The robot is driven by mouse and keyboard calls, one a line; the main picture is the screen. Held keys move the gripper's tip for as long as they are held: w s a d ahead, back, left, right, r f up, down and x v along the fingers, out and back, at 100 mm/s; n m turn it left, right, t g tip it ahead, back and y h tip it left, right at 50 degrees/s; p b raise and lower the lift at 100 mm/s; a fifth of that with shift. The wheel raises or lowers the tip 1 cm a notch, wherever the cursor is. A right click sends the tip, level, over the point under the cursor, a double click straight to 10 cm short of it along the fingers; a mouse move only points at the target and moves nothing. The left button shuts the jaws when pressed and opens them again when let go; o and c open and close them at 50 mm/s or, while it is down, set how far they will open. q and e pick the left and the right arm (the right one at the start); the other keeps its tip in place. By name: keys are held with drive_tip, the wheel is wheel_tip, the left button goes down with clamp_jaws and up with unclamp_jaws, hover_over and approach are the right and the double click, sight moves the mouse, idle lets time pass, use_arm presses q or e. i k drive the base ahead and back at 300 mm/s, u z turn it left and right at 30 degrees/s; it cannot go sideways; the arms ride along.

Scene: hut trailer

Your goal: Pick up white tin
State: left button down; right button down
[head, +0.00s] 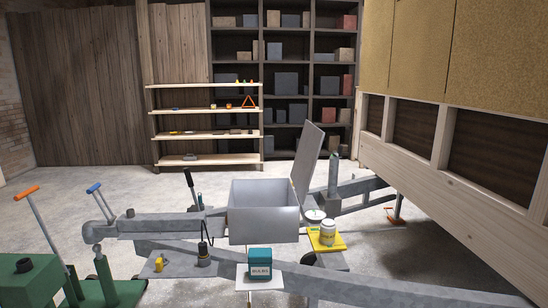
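A white cylindrical tin (327,232) with a pale label stands upright on a yellow mat (341,241), right of the open grey metal box. A flat, round white thing (314,215) lies just behind it; I cannot tell whether it is a tin or a lid. Neither of my grippers is in view.
The open grey box (264,211) has its lid raised at right. The trailer's grey drawbar (350,283) runs across the front. Green equipment (30,280) stands at lower left. A wooden shelf (205,135) is at the back; the floor before it is clear.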

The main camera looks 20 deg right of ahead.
sight(327, 233)
drive_tip(key=u, duration=1.75)
drive_tip(key=k, duration=2.4)
drive_tip(key=z, duration=1.85)
drive_tip(key=i, duration=1)
drive_tip(key=u, duration=0.05)
